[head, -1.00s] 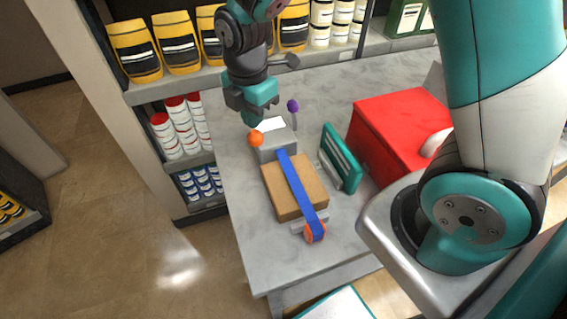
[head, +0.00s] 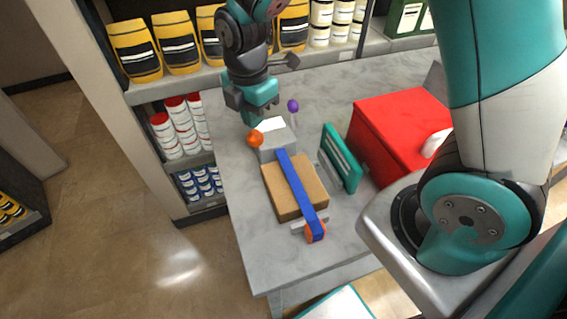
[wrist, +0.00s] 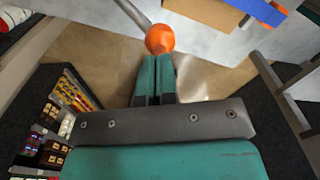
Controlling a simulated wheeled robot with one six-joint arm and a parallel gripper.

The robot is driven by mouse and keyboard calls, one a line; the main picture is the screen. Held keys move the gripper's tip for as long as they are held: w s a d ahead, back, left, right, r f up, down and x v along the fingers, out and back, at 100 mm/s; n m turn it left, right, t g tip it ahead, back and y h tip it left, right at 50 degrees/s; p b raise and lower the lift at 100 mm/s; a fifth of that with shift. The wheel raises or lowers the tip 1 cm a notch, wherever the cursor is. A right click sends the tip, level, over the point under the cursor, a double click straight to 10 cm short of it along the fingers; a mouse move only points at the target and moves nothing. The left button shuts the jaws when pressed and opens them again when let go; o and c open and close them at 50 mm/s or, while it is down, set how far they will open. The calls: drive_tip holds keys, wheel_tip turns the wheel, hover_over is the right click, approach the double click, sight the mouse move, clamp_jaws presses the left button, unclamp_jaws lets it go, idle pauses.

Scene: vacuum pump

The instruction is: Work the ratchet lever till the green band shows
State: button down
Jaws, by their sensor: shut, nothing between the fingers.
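The ratchet is a grey block (head: 273,148) with a white label on top, standing on the grey table. A lever with an orange knob (head: 255,138) is at its left; in the wrist view the knob (wrist: 160,39) and its thin rod are seen. A purple knob (head: 293,106) stands on a thin rod behind the block. A blue strap (head: 295,185) runs from the block over a cardboard box (head: 281,198) to an orange end piece (head: 314,233). My gripper (head: 252,119) is shut and empty, its fingertips at the orange knob; contact cannot be told. I see no green band.
A teal panel (head: 342,160) stands upright right of the box, with a red case (head: 395,128) beyond it. Shelves with yellow bags (head: 181,42) and white tubs (head: 335,22) stand behind. The table's front left is clear.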

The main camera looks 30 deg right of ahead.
sight(257, 141)
drive_tip(key=shift+f, duration=0.1)
drive_tip(key=f+b, duration=0.1)
drive_tip(key=s+f+b, duration=0.1)
drive_tip(key=f, duration=0.1)
drive_tip(key=f+b, duration=0.2)
drive_tip(key=shift+s+a+f, duration=0.15)
drive_tip(key=shift+s+f, duration=0.05)
drive_tip(key=shift+s, duration=0.1)
drive_tip(key=r+p, duration=0.7)
drive_tip(key=r, duration=0.1)
drive_tip(key=shift+w+r+p, duration=0.15)
drive_tip(key=shift+w+p, duration=0.05)
drive_tip(key=shift+p, duration=0.2)
idle(1.1)
idle(0.4)
